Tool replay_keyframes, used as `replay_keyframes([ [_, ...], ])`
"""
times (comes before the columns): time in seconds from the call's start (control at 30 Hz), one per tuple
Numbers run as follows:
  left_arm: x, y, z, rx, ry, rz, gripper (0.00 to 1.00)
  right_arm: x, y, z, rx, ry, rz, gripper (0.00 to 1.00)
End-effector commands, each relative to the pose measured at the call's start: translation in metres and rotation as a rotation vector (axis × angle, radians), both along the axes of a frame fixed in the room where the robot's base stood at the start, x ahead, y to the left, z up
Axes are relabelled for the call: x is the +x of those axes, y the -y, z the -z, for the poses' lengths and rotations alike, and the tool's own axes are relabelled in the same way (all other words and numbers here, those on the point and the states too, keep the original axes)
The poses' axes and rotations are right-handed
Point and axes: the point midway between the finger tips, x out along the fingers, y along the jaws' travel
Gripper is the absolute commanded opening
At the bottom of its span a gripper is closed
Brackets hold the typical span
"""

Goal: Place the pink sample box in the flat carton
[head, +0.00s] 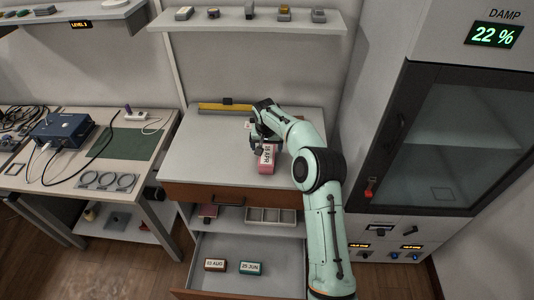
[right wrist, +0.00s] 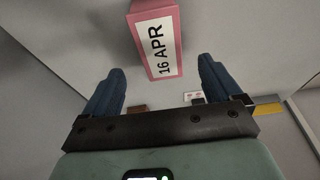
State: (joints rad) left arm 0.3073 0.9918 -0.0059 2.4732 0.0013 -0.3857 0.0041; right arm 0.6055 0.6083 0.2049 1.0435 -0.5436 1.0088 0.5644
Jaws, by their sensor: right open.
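The pink sample box (head: 267,167), labelled 16 APR, is on the pale top of the drawer cabinet, near its middle. In the right wrist view the box (right wrist: 159,45) lies ahead, between the lines of the two fingers, with gaps on both sides. My right gripper (head: 262,144) is at the box in the head view, and its arm comes in from the lower right. In the right wrist view the gripper (right wrist: 160,78) is open and empty. I cannot surely pick out the flat carton. My left gripper is not in view.
An open drawer (head: 235,284) below holds a brown box (head: 215,265) and a teal box (head: 250,267). A divided tray (head: 270,215) sits on the shelf above it. A yellow bar (head: 222,107) lies at the cabinet top's back. The cabinet top's left side is clear.

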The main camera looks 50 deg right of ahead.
Motion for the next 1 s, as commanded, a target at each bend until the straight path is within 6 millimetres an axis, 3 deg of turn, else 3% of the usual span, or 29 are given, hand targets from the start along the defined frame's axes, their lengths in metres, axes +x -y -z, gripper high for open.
replay_keyframes([
  [0.1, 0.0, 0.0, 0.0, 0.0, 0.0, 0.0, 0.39, -0.003, -0.003, -0.017, -0.002, 0.0, -0.001, 0.92],
  [0.47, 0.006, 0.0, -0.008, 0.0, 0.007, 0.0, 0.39, 0.006, -0.006, -0.04, 0.0, -0.001, 0.001, 0.92],
  [0.57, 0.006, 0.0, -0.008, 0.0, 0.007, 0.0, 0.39, 0.007, -0.004, -0.031, 0.002, -0.004, 0.001, 0.92],
  [0.8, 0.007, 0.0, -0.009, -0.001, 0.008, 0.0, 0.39, 0.013, 0.006, 0.013, 0.002, -0.006, 0.003, 0.92],
  [1.0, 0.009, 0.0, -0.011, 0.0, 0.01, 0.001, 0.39, 0.018, 0.011, 0.036, 0.002, -0.002, 0.003, 0.92],
])
